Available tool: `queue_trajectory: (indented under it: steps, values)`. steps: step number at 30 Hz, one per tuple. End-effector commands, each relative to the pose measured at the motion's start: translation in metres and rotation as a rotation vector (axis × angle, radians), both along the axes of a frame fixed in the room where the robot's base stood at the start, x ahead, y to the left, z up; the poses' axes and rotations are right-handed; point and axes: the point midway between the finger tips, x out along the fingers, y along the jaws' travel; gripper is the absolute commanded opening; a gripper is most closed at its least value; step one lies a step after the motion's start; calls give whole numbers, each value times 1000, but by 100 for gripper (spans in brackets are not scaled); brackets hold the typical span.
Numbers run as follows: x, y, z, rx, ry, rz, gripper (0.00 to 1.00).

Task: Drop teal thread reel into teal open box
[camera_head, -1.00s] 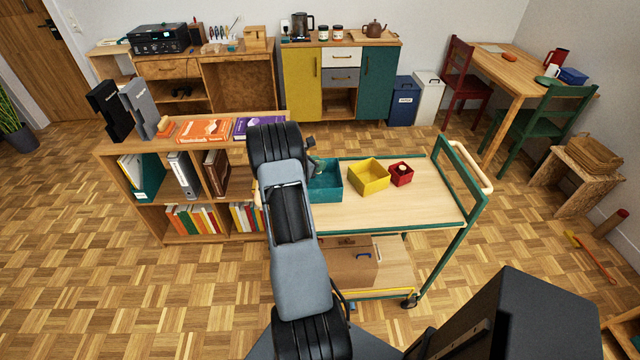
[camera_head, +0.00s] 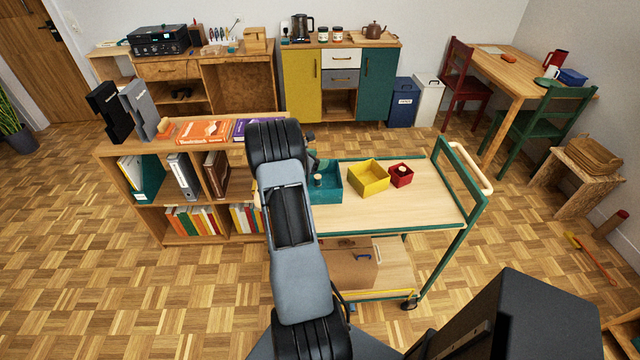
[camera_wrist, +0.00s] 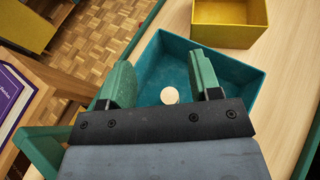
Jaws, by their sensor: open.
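The teal open box (camera_head: 330,190) stands at the left end of the trolley top, partly hidden by my arm. In the wrist view the teal box (camera_wrist: 235,72) lies below my gripper (camera_wrist: 160,64). My gripper is open, with its two green fingers apart and nothing between them. The teal thread reel (camera_head: 318,181) is inside the box, and its pale round end (camera_wrist: 169,96) faces up in the wrist view. The reel looks upright and apart from the fingers. My gripper's front end (camera_head: 312,158) shows above the box in the head view.
The trolley top (camera_head: 420,205) is clear farther right. A low bookshelf (camera_head: 150,150) with books stands at the left.

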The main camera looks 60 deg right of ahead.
Motion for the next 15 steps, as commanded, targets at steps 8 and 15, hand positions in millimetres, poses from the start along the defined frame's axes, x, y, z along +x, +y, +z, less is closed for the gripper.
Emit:
queue_trajectory:
  steps: [8, 15]
  values:
    - [-23, 32, 54, -4, -4, -1, 58]
    - [-50, 70, 81, -2, -2, 1, 58]
